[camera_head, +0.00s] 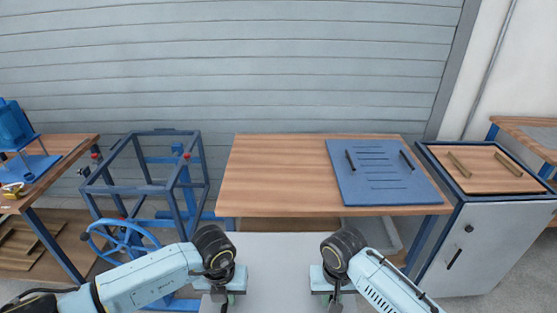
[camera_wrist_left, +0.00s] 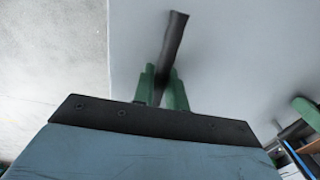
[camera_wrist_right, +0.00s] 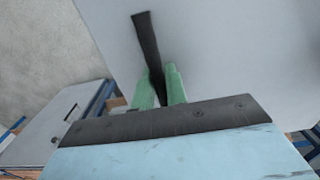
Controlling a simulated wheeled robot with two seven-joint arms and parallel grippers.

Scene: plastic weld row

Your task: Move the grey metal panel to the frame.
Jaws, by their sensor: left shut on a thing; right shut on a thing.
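The grey metal panel (camera_head: 278,268) is between my two arms at the bottom of the head view, in front of the table. Its lower part is cut off by the picture edge. My left gripper (camera_wrist_left: 163,88) is shut on one dark bar handle (camera_wrist_left: 174,40) of the panel. My right gripper (camera_wrist_right: 160,86) is shut on the other dark handle (camera_wrist_right: 147,38). The panel's grey face fills much of both wrist views (camera_wrist_left: 240,50). The frame, an open blue box of bars (camera_head: 150,188) with a blue handwheel (camera_head: 123,238), stands to the left of the panel.
A wooden table (camera_head: 275,180) stands behind the panel. A blue panel with two dark handles (camera_head: 382,171) lies on its right part. A grey cabinet (camera_head: 490,240) stands at right, and a wooden bench (camera_head: 65,150) at far left. A grey shutter (camera_head: 230,70) closes the back.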

